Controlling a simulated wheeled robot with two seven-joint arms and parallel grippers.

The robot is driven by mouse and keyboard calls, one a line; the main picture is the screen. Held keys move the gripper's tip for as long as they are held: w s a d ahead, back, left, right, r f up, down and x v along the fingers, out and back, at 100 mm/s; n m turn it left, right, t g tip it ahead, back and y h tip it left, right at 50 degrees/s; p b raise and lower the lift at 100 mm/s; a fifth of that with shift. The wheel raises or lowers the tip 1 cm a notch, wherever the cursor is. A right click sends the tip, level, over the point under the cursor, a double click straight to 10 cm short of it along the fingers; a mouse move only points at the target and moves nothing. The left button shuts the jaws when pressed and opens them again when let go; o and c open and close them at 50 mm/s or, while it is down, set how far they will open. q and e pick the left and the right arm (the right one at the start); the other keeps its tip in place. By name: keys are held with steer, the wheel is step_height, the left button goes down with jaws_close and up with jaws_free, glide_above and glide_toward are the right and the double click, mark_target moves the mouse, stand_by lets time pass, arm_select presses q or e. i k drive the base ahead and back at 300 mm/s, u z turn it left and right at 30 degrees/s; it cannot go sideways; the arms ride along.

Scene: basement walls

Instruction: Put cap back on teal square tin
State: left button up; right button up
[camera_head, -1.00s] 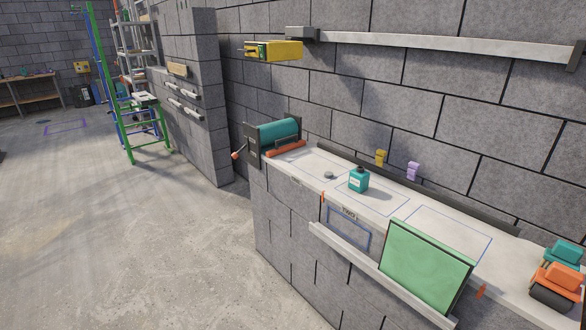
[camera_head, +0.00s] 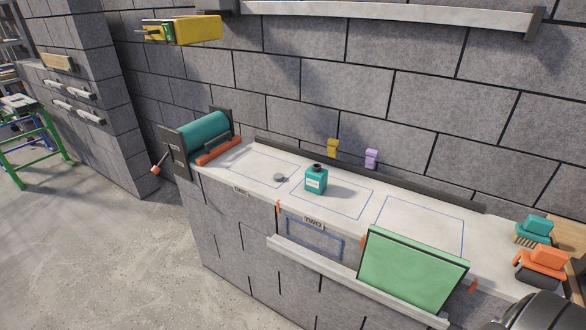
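The teal square tin (camera_head: 316,182) stands upright on the light worktop, inside a blue outlined rectangle. It has a white label on its front and a short neck with a dark top. A small round grey piece, which looks like the cap (camera_head: 279,177), lies on the worktop to the left of the tin, apart from it. Neither gripper shows clearly in the head view. A dark rounded shape sits at the bottom right corner, and I cannot tell what it is.
A teal roller device (camera_head: 204,136) stands at the worktop's left end. A green panel (camera_head: 410,272) leans at the front edge. Teal (camera_head: 534,229) and orange (camera_head: 541,262) brush-like items sit at the right. A dark rail (camera_head: 370,178) runs along the back. Worktop around the tin is clear.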

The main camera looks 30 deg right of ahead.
mark_target(316, 177)
steer(key=z, duration=0.85)
steer(key=i, duration=0.8)
steer(key=z, duration=0.95)
